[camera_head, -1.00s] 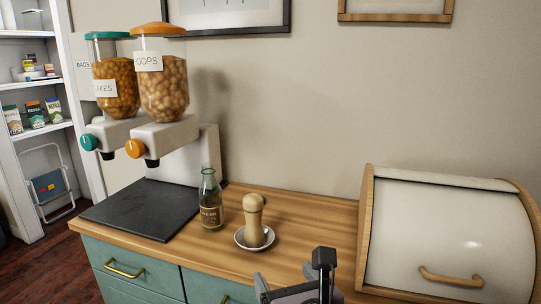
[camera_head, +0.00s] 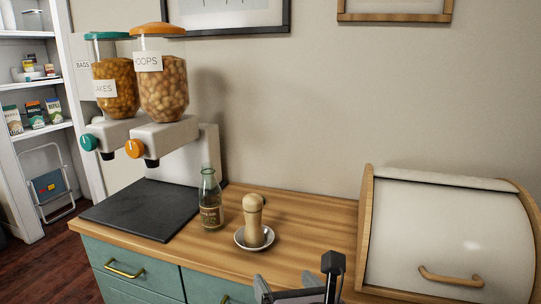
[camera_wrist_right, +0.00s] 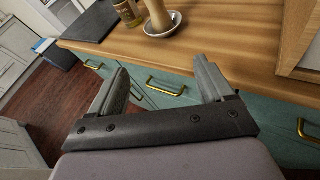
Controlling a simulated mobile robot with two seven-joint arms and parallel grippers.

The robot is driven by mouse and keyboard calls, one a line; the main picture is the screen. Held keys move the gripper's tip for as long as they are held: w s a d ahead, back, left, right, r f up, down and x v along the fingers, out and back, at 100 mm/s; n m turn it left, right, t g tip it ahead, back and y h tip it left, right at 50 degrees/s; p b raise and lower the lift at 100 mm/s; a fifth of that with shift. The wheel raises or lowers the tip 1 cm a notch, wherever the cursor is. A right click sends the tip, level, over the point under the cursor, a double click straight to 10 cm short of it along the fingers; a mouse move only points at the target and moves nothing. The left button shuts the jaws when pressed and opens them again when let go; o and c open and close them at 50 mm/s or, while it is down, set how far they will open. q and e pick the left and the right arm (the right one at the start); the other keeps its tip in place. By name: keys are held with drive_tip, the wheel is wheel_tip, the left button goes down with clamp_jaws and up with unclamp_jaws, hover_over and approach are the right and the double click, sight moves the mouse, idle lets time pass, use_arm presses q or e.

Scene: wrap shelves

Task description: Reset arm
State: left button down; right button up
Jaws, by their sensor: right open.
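My right gripper (camera_head: 298,290) shows at the bottom edge of the head view, in front of the wooden counter and left of the bread box. In the right wrist view my right gripper (camera_wrist_right: 160,82) has its two fingers wide apart with nothing between them. Beyond the fingers are the teal drawer fronts (camera_wrist_right: 165,88) and the counter edge. My left gripper is in neither view.
On the wooden counter (camera_head: 300,225) stand a green bottle (camera_head: 210,205), a wooden mill (camera_head: 254,220) on a white saucer (camera_head: 240,241), a dark mat (camera_head: 140,212), two cereal dispensers (camera_head: 160,85) and a bread box (camera_head: 445,235). Shelves (camera_head: 40,85) stand at left.

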drive_tip(key=s+d+f+m+g, duration=0.1)
drive_tip(key=s+d+f+m, duration=0.2)
drive_tip(key=f+m, duration=0.7)
drive_tip(key=s+d+f+m+g, duration=0.2)
drive_tip(key=s+d+f+m, duration=0.15)
drive_tip(key=f+m, duration=0.6)
drive_tip(key=s+d+f+m+h, duration=0.2)
drive_tip(key=s+d+f+m, duration=0.9)
drive_tip(key=m, duration=0.5)
wheel_tip(320, 180, up, 6)
drive_tip(key=p, duration=0.4)
drive_tip(key=shift+f+p, duration=0.1)
drive_tip(key=shift+p, duration=0.3)
